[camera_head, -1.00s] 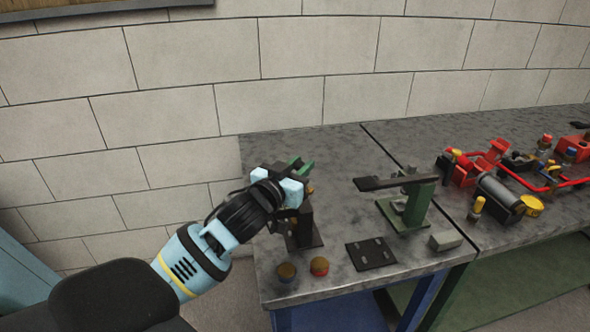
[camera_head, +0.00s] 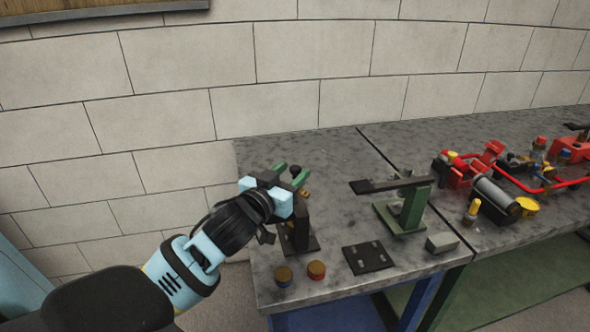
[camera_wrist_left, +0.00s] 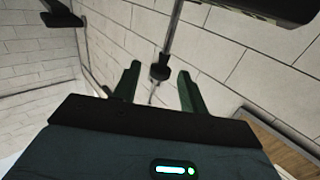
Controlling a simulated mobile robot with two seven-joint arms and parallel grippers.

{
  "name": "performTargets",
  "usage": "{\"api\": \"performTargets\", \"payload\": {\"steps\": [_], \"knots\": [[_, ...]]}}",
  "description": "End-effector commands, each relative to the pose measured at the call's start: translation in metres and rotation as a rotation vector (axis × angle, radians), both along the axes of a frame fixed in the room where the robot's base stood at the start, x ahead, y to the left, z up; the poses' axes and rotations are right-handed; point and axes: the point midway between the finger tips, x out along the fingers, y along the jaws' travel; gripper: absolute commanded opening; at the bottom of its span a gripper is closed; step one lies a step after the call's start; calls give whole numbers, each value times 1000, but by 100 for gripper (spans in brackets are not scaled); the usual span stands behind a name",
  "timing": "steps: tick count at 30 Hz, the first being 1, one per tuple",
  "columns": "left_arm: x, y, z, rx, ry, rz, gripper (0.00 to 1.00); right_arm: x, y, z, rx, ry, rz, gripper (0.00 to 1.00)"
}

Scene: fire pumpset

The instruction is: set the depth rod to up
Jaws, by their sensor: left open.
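My left gripper (camera_head: 291,173) is open above the dark upright stand (camera_head: 301,243) at the left end of the bench, hiding much of its top. In the left wrist view, the two green fingers (camera_wrist_left: 156,82) are spread apart. A thin rod with a black knob (camera_wrist_left: 160,71) shows between the fingers in the picture; it looks like the depth rod, but I cannot tell how far beyond the fingertips it is. I see no contact with it. In the head view the rod cannot be made out behind the gripper. My right gripper is not in view.
A green stand with a dark arm (camera_head: 408,205) stands right of my gripper. Red pump parts (camera_head: 487,160) stand farther right. The back left bench top is clear.

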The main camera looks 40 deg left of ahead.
Motion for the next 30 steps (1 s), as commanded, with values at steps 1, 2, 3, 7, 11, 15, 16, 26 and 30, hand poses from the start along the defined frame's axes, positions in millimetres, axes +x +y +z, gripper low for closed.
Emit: {"api": "performTargets", "payload": {"steps": [1,2,3,7,11,15,16,26,30], "knots": [[-9,-1,-2,0,2,-2,43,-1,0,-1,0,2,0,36],[-14,-2,-2,0,2,-2,43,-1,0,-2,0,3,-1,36],[-20,-2,-2,-1,2,-1,43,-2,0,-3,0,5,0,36],[-38,-3,-1,-1,1,-1,43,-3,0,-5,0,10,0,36],[-49,-4,0,-1,0,-1,43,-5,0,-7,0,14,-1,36],[-54,-4,1,0,-2,-1,43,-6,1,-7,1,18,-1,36],[-55,-4,1,0,-2,-1,43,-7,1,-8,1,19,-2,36],[-55,-4,1,0,-2,-1,43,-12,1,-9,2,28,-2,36],[-54,-4,1,0,-2,-1,43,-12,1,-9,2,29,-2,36]]}}
